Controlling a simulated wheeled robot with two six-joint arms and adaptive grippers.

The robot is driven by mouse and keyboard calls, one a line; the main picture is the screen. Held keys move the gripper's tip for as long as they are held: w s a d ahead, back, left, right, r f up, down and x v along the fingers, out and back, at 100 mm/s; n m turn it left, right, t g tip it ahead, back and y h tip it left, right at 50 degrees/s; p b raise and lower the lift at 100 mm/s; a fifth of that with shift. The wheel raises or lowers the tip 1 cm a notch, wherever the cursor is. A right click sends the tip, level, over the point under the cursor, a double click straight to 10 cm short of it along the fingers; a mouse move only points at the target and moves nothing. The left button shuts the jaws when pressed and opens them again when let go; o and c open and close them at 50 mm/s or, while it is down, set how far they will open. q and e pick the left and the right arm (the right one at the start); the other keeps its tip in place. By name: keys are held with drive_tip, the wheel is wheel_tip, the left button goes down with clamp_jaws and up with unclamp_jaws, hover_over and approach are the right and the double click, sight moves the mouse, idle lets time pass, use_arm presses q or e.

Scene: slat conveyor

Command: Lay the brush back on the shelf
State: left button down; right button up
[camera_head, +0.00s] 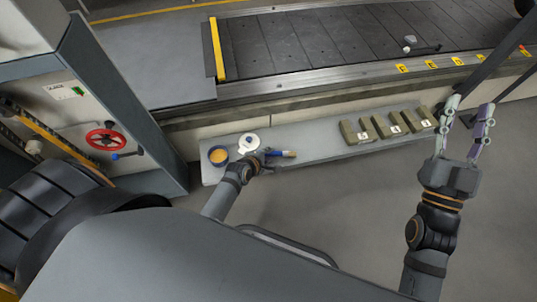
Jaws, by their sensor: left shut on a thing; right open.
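The brush (284,154) has a dark blue middle and a tan end. It shows just right of my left gripper (264,156), which is shut on it over the left part of the shelf. The shelf (320,135) is a long grey ledge along the foot of the conveyor. I cannot tell whether the brush touches the shelf or is held just above it. The part of the brush inside the jaws is hidden. My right gripper (466,122) is open and empty, raised in front of the shelf's right end.
Several olive blocks (384,127) with white labels sit on the shelf's right half. A cabinet with a red handwheel (106,139) stands at left. The slat conveyor (320,38) runs behind.

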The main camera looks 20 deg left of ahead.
use_arm(q)
drive_tip(key=shift+s+f+b, duration=0.3)
drive_tip(key=shift+f+b, duration=0.2)
drive_tip(key=shift+f, duration=0.35)
use_arm(e)
drive_tip(key=shift+s+d+f, duration=0.1)
drive_tip(key=shift+s+f, duration=0.2)
drive_tip(key=shift+s, duration=0.1)
use_arm(q)
drive_tip(key=c, duration=1.5)
unclamp_jaws()
drive_tip(key=o, duration=0.4)
drive_tip(key=shift+w+f, duration=0.15)
drive_tip(key=shift+f, duration=0.2)
drive_tip(key=shift+r, duration=0.1)
use_arm(e)
drive_tip(key=shift+w+f, duration=0.15)
drive_tip(key=shift+w, duration=0.25)
use_arm(q)
drive_tip(key=v, duration=1.2)
drive_tip(key=shift+w+r, duration=0.3)
drive_tip(key=shift+r, duration=0.05)
